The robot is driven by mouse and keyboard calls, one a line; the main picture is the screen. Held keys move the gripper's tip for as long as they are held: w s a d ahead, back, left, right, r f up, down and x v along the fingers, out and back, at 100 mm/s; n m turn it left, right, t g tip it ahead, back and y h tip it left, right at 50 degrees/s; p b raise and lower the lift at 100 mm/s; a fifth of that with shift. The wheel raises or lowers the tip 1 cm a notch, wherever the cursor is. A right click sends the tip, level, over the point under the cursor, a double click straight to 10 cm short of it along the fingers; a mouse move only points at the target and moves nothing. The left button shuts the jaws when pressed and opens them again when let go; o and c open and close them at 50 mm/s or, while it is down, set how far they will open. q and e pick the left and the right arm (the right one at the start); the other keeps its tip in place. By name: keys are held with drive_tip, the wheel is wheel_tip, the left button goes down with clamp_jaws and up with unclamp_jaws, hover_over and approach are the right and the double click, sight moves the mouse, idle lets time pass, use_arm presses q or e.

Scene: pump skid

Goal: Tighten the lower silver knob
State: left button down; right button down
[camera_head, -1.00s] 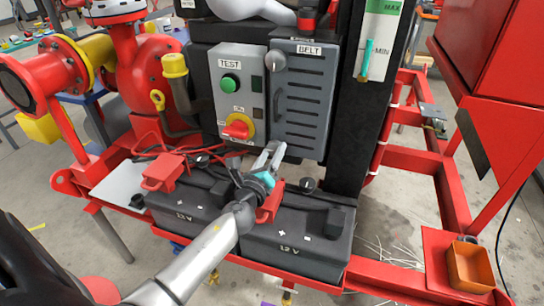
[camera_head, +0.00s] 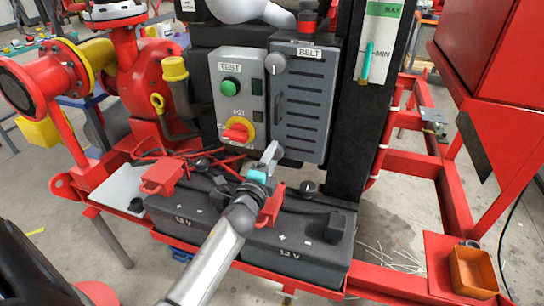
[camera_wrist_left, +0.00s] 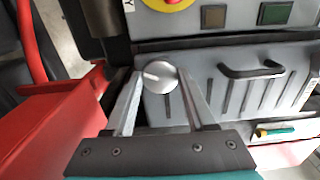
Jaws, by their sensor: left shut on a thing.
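The lower silver knob (camera_wrist_left: 159,78) is a round disc with a pale pointer line, seen on the grey panel in the left wrist view. My left gripper (camera_wrist_left: 160,72) is shut on it, one finger on each side. In the head view my left gripper (camera_head: 272,152) reaches up to the bottom edge of the grey BELT cover (camera_head: 303,104), and its fingers hide the lower knob there. The upper silver knob (camera_head: 276,62) is in plain view at the cover's top left corner. My right gripper is not in view.
The TEST box (camera_head: 238,85) with a green button and red rotary switch stands left of the cover. Two black batteries (camera_head: 290,258) with red terminal covers (camera_head: 162,177) lie below my wrist. A black post (camera_head: 352,120) stands to the right.

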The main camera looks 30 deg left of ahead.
use_arm(q)
drive_tip(key=n+p, duration=0.1)
drive_tip(key=n, duration=0.3)
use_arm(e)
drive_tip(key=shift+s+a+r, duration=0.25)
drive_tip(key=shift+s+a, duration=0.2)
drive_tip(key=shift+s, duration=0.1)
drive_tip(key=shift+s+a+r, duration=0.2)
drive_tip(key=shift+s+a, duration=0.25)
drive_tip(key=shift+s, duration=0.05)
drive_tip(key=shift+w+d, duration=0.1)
use_arm(q)
drive_tip(key=shift+c, duration=1.1)
unclamp_jaws()
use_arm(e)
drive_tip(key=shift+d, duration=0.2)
